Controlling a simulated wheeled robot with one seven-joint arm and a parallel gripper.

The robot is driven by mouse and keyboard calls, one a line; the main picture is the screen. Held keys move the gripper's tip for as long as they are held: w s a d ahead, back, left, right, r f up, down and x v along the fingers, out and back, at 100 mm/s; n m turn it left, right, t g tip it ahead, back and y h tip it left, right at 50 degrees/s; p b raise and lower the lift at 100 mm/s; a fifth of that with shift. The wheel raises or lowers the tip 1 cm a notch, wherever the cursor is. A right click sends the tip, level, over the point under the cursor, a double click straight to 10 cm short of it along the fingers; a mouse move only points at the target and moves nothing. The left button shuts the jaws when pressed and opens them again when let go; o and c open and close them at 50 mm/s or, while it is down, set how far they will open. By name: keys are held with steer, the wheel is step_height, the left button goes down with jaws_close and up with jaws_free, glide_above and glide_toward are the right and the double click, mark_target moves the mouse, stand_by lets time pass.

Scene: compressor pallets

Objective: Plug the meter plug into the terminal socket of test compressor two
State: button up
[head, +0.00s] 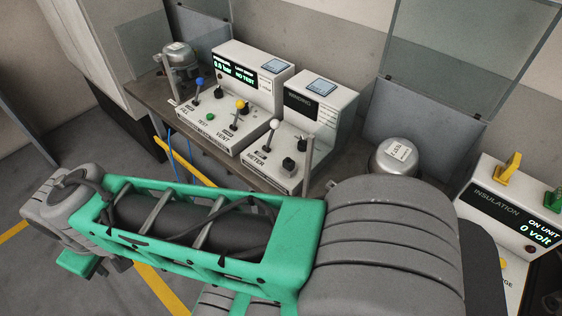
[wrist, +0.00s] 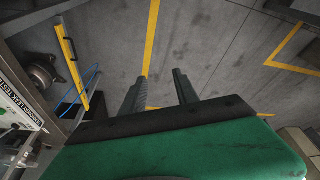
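A silver domed compressor (head: 397,158) with a white label stands at the right of the bench in the head view. The label seems to read TEST, its number is too small to be sure of. Its terminal socket is not visible. The WINDING meter unit (head: 318,105) stands left of it, with a METER label, a white-knobbed lever (head: 270,135) and black parts on its front panel. I cannot make out the meter plug for certain. My gripper (wrist: 160,77) is open and empty in the wrist view, its two dark fingers apart above the bare floor, away from the bench.
A pressure test unit (head: 245,80) with blue and yellow levers and another compressor (head: 178,62) stand at the left of the bench. An insulation tester (head: 510,215) stands at the right. Glass panels (head: 440,45) rise behind. The grey floor (wrist: 220,60) with yellow lines is clear.

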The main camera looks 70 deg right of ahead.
steer(key=shift+o, duration=0.8)
steer(key=shift+w+d, duration=0.1)
steer(key=shift+d, duration=0.05)
steer(key=shift+o, duration=0.6)
steer(key=d+r+m+g+h+p, duration=0.1)
steer(key=d+m, duration=0.4)
steer(key=d, duration=0.5)
steer(key=shift+w+d+r+m, duration=0.3)
steer(key=shift+w+d+r, duration=0.1)
steer(key=shift+w+r, duration=0.05)
steer(key=s+d+m+g, duration=0.1)
steer(key=s+d+m, duration=0.3)
steer(key=d, duration=0.8)
steer(key=s+d+m, duration=0.4)
steer(key=s+d, duration=0.2)
steer(key=s, duration=0.1)
steer(key=s+d+m+g+p, duration=0.1)
steer(key=s+d+m, duration=0.3)
steer(key=s+d, duration=0.2)
steer(key=s+d+m+y+p, duration=0.1)
steer(key=s+d+m, duration=0.4)
steer(key=s, duration=0.4)
steer(key=shift+s+d+r, duration=0.15)
steer(key=shift+d, duration=0.3)
steer(key=shift+s, duration=0.1)
